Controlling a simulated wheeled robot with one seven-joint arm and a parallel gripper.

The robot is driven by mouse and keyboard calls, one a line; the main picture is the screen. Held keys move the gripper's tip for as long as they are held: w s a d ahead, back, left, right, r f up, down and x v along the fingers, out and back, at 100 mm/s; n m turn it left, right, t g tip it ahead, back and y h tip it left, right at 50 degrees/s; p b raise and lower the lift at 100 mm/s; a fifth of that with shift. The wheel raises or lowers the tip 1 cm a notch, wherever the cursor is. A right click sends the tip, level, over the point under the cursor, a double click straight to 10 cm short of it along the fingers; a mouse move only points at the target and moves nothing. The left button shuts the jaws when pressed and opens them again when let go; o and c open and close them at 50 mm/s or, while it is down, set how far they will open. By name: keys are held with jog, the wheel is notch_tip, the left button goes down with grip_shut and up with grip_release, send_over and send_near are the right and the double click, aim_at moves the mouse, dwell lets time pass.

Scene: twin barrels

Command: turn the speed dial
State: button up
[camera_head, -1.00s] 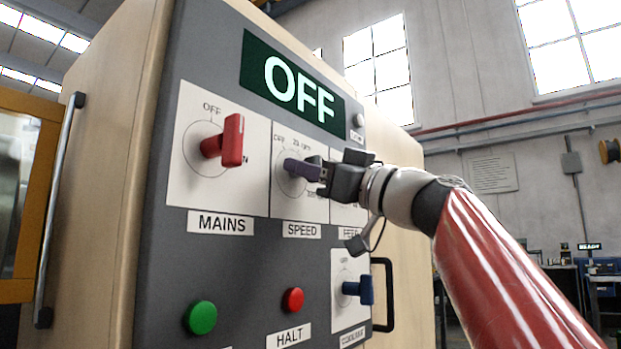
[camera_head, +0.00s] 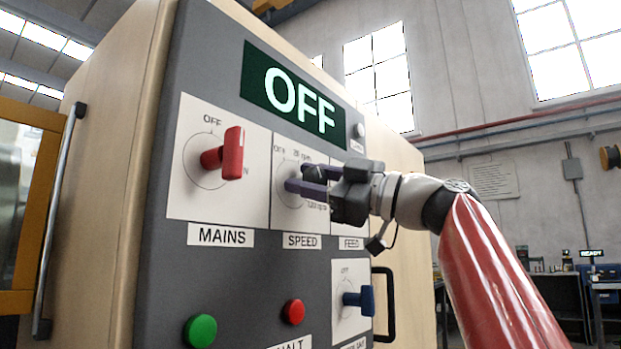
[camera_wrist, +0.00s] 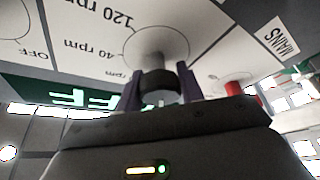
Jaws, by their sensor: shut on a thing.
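The speed dial is a dark knob on a round base on the white SPEED plate (camera_head: 284,215). The wrist view shows the dark knob (camera_wrist: 158,84) between the two purple fingers of my gripper (camera_wrist: 161,88), with its pale base (camera_wrist: 157,45) behind. In the head view my gripper (camera_head: 303,179) reaches in from the right and is shut on the knob, its fingers one above the other. Marks for OFF, 20 rpm and 120 rpm show around the dial; 40 rpm shows in the wrist view. The fingers hide which mark the knob points to.
The display (camera_head: 296,96) reads OFF. The red MAINS switch (camera_head: 232,153) is left of the dial. Below are a green button (camera_head: 200,331), a red button (camera_head: 293,311) and a blue switch (camera_head: 360,299). A black handle (camera_head: 385,305) stands out at the panel's right edge.

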aim_at(323, 183)
dwell(0.3)
jog(key=o, duration=1)
jog(key=shift+d, duration=0.1)
jog(key=b+v, duration=0.2)
jog(key=v, duration=0.4)
jog(key=shift+d+f, duration=0.15)
jog(key=shift+s+d+f, duration=0.1)
jog(key=shift+s+d, duration=0.25)
jog(key=shift+d, duration=0.2)
